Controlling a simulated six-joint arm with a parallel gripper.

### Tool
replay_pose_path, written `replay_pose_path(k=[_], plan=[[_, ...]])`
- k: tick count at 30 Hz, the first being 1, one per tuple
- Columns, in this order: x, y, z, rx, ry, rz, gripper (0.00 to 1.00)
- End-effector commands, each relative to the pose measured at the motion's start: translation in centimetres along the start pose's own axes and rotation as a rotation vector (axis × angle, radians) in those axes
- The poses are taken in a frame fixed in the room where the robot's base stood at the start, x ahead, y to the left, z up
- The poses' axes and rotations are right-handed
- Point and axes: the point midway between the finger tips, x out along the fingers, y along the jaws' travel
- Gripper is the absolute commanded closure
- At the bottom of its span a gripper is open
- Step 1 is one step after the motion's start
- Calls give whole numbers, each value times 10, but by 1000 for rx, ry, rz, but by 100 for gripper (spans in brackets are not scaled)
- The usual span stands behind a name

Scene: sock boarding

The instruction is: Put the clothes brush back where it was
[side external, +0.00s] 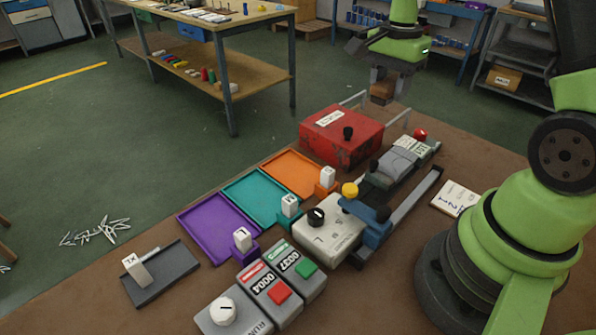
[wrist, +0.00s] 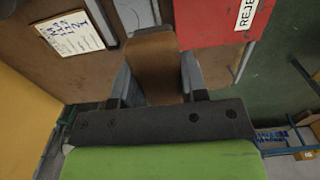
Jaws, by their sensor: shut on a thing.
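The clothes brush is a brown wooden block (side external: 381,94). It hangs below my gripper (side external: 390,78) at the top right of the side external view, above the back of the brown table. In the wrist view the brown brush (wrist: 152,62) fills the space between the two grey fingers of my gripper (wrist: 154,82). The gripper is shut on it. The brush's bristles cannot be made out. A dark grey tray (side external: 172,279) with a small white marker block lies at the table's front left and holds no brush.
A red box (side external: 340,136) with a handle frame stands below and left of my gripper. Orange (side external: 290,170), teal (side external: 250,192) and purple (side external: 212,222) trays form a row. A machine with blue and grey parts (side external: 366,225), control boxes (side external: 295,268) and a note card (side external: 457,198) stand nearby.

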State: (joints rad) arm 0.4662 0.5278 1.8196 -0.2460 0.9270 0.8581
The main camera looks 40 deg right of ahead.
Motion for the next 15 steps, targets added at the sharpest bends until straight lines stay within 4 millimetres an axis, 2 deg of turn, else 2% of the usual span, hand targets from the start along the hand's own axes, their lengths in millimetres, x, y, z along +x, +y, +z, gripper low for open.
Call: replay_pose_path(k=[5, 9, 15], plan=[[0, -37, 32, -10, 1, -1, 82], [0, -67, 70, -12, 2, -1, 82], [1, -93, 118, -7, 2, -1, 82]])
